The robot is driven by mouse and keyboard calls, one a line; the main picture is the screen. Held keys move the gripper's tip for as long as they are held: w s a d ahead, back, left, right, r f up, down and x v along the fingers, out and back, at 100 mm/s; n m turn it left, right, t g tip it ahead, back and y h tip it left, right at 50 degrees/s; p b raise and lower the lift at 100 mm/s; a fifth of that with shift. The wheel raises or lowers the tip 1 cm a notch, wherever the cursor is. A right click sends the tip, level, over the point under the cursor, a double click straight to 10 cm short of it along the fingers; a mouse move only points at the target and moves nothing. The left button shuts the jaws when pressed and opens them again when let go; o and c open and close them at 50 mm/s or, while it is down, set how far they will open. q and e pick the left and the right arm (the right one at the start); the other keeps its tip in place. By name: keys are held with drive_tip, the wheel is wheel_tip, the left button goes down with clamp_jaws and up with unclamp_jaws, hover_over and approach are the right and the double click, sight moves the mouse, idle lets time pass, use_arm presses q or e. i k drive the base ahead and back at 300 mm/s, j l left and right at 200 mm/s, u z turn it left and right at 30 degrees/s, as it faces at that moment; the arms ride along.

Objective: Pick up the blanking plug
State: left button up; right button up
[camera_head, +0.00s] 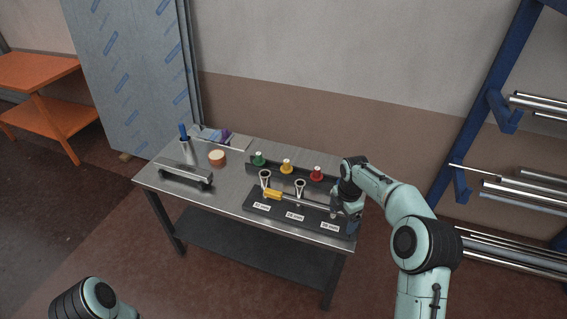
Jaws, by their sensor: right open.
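I cannot tell for certain which piece is the blanking plug. My right gripper (343,215) is open at the right end of a dark board with white size labels (293,217), to the right of and nearer than the red piece. Its fingertips are small and partly merge with the dark board, and what lies between them is hidden. My left gripper is out of view.
On the metal table (232,200), a yellow-handled tool (272,195) lies across the board near two ring-topped pieces. At left are a silver bar (184,174), a blue-topped cylinder (187,150) and a round tan piece (217,158). A pipe rack (490,125) stands at right.

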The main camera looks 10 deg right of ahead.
sight(286, 168)
drive_tip(key=i+j, duration=0.15)
drive_tip(key=i, duration=0.3)
drive_tip(key=i+j, duration=0.2)
drive_tip(key=i, duration=0.2)
drive_tip(key=i+j, duration=0.15)
drive_tip(key=i, duration=0.3)
